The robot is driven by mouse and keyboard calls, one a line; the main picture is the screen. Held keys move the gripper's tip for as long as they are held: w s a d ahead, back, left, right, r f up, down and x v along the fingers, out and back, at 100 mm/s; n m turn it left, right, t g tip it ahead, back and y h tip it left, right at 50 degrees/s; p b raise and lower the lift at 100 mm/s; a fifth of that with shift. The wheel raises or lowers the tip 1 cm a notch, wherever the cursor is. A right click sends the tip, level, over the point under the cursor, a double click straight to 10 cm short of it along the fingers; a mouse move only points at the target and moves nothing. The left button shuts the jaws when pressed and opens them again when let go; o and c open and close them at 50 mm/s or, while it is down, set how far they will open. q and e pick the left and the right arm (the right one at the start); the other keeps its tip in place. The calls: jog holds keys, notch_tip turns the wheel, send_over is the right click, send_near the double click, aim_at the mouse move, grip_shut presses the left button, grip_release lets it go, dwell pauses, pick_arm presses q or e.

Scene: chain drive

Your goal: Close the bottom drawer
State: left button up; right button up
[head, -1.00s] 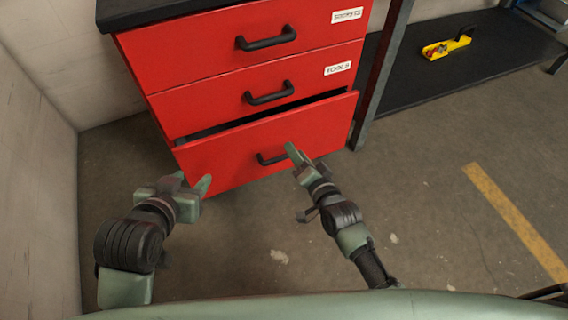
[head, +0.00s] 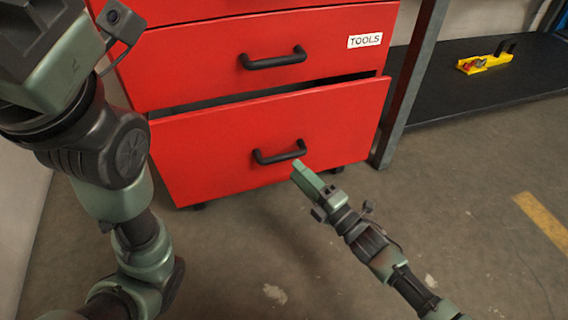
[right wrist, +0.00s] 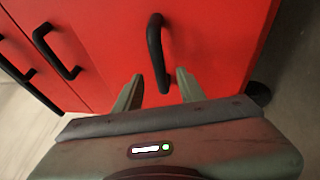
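The red bottom drawer (head: 215,150) stands partly out of the cabinet, with a dark gap above its front. Its black bar handle (head: 279,153) is on the front; in the right wrist view the handle (right wrist: 156,50) runs upright, its lower end between the fingertips. My right gripper (head: 302,172) is low in front of the drawer, just below the handle. Its fingers (right wrist: 160,90) are apart in the right wrist view; whether they touch the handle or drawer I cannot tell. My left arm rises at the left, and its fingers are outside the picture.
The drawer above, labelled TOOLS (head: 220,65), looks shut. A grey table leg (head: 408,90) stands close to the cabinet's right side. A dark shelf (head: 470,95) with a yellow tool (head: 487,62) is beyond it. The floor in front is open.

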aim_at(283, 154)
jog(key=b+x, duration=0.3)
jog(key=x, duration=0.3)
jog(key=shift+w+a+r, duration=0.15)
jog(key=shift+w+a, duration=0.1)
jog(key=shift+w, duration=0.05)
grip_shut()
dwell(1.1)
